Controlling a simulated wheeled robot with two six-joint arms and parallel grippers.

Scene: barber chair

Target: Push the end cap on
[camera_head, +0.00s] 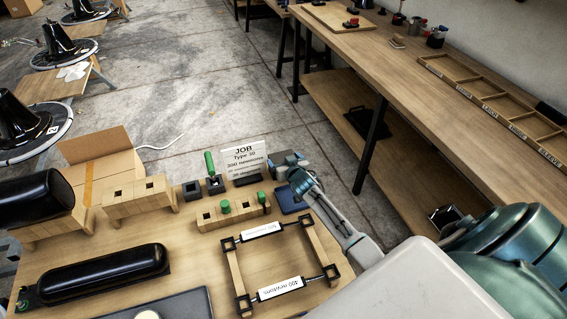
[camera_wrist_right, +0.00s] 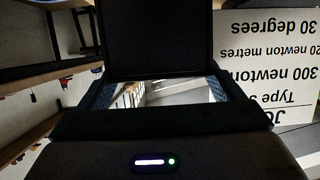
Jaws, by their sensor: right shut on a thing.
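My right gripper (camera_head: 287,164) is beside the job card, above the table's right back corner, shut on a dark thing. In the right wrist view a dark square block (camera_wrist_right: 155,38) stands above a bright, mirror-like strip (camera_wrist_right: 158,92) between blue textured pads; I cannot tell if it is the end cap. A long black padded bar (camera_head: 95,276) lies at the table's left front, with a green part (camera_head: 24,297) at its left end. A wooden frame (camera_head: 235,273) with black square corner pieces and two labelled rods lies at the right. My left gripper is out of view.
The job card (camera_head: 245,160) stands at the back, also in the right wrist view (camera_wrist_right: 270,65). Wooden blocks (camera_head: 140,197) with holes, green-topped pegs (camera_head: 226,206) and dark square holders (camera_head: 192,190) stand nearby. A black cushion (camera_head: 38,198) is at left. A long workbench (camera_head: 440,95) stands beyond.

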